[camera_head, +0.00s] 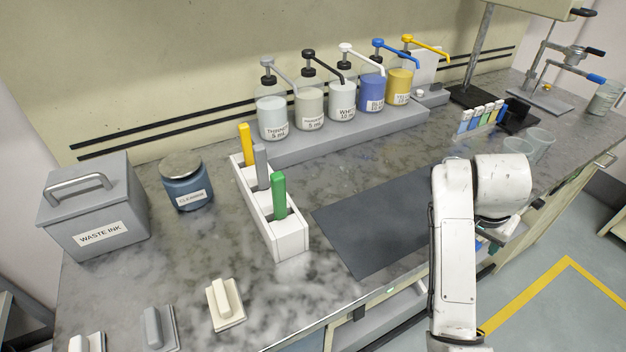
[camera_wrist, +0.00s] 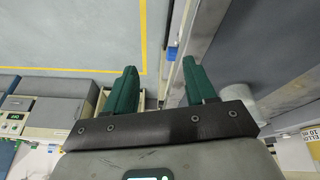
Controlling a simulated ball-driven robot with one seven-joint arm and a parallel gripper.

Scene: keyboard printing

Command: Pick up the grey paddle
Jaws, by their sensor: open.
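The grey paddle (camera_head: 262,166) stands upright in a white rack (camera_head: 291,240), in the middle slot between a yellow paddle (camera_head: 246,144) and a green paddle (camera_head: 279,195). Its lower end is hidden inside the rack. My gripper (camera_wrist: 159,66) is open and empty in the wrist view, its two dark green fingers spread over the floor and the bench's edge. In the head view my arm is at the right front of the bench, well to the right of the rack, and hides most of the gripper. The grey paddle is not seen in the wrist view.
Pump bottles stand on a grey riser (camera_head: 270,157) behind the rack. A cleaner jar (camera_head: 185,186) and waste ink box (camera_head: 95,212) stand left. Handled blocks, including a cream one (camera_head: 225,304), lie in front. A flat dark mat (camera_head: 370,228) leaves free room right of the rack.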

